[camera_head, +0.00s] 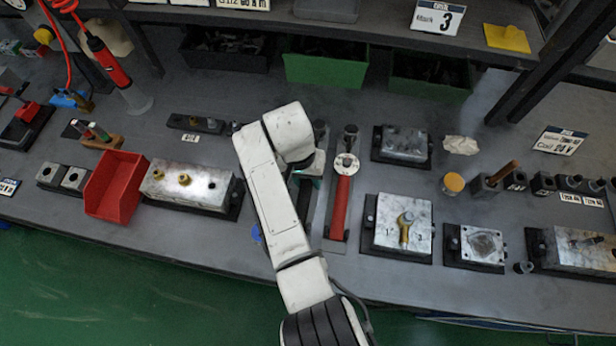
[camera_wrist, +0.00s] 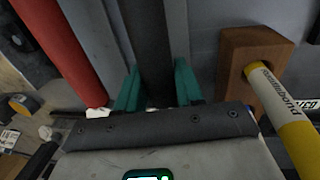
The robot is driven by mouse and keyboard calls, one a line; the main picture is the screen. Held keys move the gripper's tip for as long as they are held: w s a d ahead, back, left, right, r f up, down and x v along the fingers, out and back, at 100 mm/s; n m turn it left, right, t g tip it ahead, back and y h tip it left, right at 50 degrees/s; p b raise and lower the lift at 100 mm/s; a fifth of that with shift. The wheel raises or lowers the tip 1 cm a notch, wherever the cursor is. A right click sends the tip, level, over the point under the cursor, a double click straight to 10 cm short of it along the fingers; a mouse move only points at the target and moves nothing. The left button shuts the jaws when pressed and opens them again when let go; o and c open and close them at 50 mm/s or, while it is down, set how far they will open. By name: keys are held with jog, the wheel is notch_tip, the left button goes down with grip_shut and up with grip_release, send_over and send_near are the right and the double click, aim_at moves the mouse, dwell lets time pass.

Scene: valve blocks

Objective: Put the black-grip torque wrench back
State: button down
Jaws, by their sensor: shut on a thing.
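My gripper (camera_wrist: 156,86) has green fingers on either side of a black grip (camera_wrist: 150,40), which is the black-grip torque wrench, and is shut on it. The grip runs away from the gripper toward the top of the wrist view. In the head view my gripper (camera_head: 304,172) is low over the bench, mostly hidden by my white arm. The wrench's head and far end are hidden or unclear. A red-grip wrench (camera_head: 341,205) with a round dial lies just to the right; its red grip (camera_wrist: 62,45) is at left in the wrist view.
A metal block (camera_head: 190,186) and a red bin (camera_head: 115,184) stand left of my arm. A valve block with a brass handle (camera_head: 403,225) stands right. A wooden block (camera_wrist: 238,55) with a yellow tool (camera_wrist: 285,110) is close beside my gripper. Green bins (camera_head: 325,68) sit behind.

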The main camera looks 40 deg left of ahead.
jog(key=c, duration=0.6)
grip_release()
jog(key=shift+c, duration=0.2)
notch_tip(320, 180, up, 11)
jog(key=s+a, duration=0.1)
jog(key=shift+a+f+b, duration=0.15)
jog(key=shift+a+b, duration=0.05)
jog(key=shift+b, duration=0.15)
jog(key=shift+f, duration=0.1)
